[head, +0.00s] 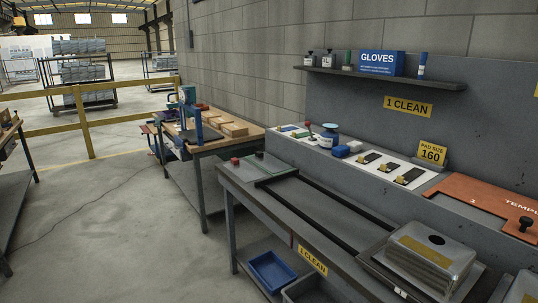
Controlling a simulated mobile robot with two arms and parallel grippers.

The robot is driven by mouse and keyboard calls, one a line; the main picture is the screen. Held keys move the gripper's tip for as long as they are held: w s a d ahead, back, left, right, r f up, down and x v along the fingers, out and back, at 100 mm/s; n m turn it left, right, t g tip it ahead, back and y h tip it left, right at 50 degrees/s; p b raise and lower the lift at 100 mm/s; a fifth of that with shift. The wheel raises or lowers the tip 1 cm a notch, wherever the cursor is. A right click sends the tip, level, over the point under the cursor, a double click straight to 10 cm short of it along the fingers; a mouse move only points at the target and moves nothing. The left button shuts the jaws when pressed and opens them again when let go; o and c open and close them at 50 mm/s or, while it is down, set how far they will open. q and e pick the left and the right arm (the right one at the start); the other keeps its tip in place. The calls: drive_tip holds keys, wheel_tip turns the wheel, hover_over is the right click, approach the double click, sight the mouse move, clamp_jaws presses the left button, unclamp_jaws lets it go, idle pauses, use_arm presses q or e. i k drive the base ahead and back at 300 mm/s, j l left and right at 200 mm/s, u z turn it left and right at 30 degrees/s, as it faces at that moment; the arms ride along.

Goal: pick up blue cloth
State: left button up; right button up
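Neither of my grippers shows in the head view.
A white board with several black tools (411,176) and a yellow pad size sign (432,152) are right of the blue piece. A blue tray (272,268) is below. Open floor (120,225) lies left.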

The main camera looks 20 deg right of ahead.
sight(341, 150)
drive_tip(key=i+j+z, duration=0.1)
drive_tip(key=i+z, duration=0.35)
drive_tip(key=i+j+z, duration=0.25)
drive_tip(key=i+z, duration=0.2)
drive_tip(key=i+j+z, duration=0.45)
drive_tip(key=k+l, duration=0.1)
